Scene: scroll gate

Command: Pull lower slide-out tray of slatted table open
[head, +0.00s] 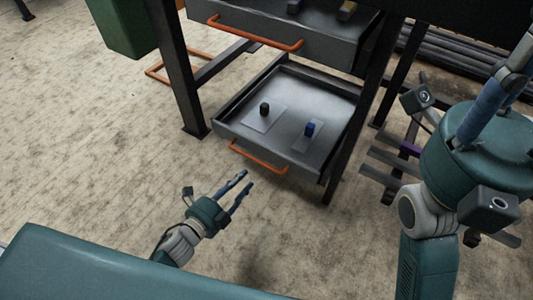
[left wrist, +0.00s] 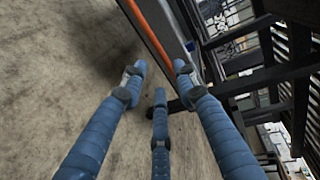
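The lower slide-out tray (head: 322,92) is a grey, shallow tray low between the dark table legs. Its front sits roughly level with the front legs. An orange bar handle (head: 258,162) runs along that front. My left gripper (head: 248,180) is open and empty, in front of the handle and apart from it. In the left wrist view the orange handle (left wrist: 149,32) lies beyond the spread blue fingers (left wrist: 158,75). My right gripper (head: 495,95) is large at the right edge, its fingers partly cut off, so its opening cannot be judged.
An upper drawer (head: 330,48) with its own orange handle (head: 255,40) hangs above. A black knob (head: 264,109) and a blue one (head: 309,129) stand on plates in the tray. A dark front leg (head: 340,165) stands right of it. The floor in front is clear.

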